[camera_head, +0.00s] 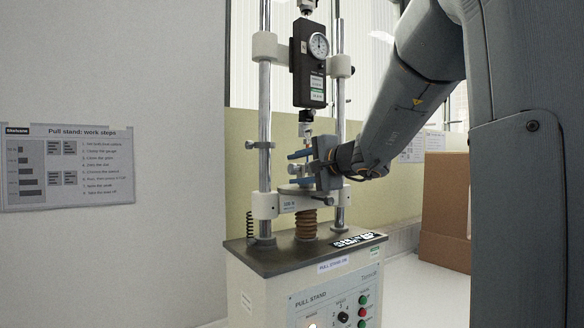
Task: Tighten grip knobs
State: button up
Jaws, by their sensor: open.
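A pull stand (305,278) with two chrome columns and a black dial gauge (310,68) stands in the middle of the head view. Small grips sit below the gauge, the upper one (305,122) showing just above my gripper. My gripper (297,162) is open, with its blue fingers pointing left between the columns, at the height of the gap between gauge and lower crosshead (266,204). I cannot make out the grip knobs clearly; my fingers and gripper body cover much of that area. I cannot tell whether the fingers touch anything.
A work-steps sign (66,166) hangs on the wall at the left. A control panel with knobs and coloured buttons (362,311) is on the stand's front. A cardboard box (445,208) stands behind at the right. My arm fills the right side.

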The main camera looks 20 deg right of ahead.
jog(key=shift+w, duration=0.1)
jog(key=c, duration=1)
jog(key=shift+c, duration=0.2)
jog(key=g+p, duration=0.1)
jog(key=p, duration=0.2)
jog(key=shift+r, duration=0.25)
jog(key=g+p, duration=0.1)
jog(key=p, duration=0.3)
jog(key=shift+r, duration=0.2)
jog(key=g+p, duration=0.2)
jog(key=p, duration=0.5)
jog(key=shift+w+r+h, duration=0.1)
jog(key=shift+r+h, duration=0.05)
jog(key=shift+h, duration=0.25)
jog(key=g+p, duration=0.2)
jog(key=shift+w+a+p, duration=0.1)
jog(key=shift+w+p, duration=0.05)
jog(key=shift+p, duration=0.2)
jog(key=shift+w+g, duration=0.1)
jog(key=shift+g, duration=0.5)
jog(key=shift+g+h, duration=0.3)
jog(key=shift+g, duration=0.1)
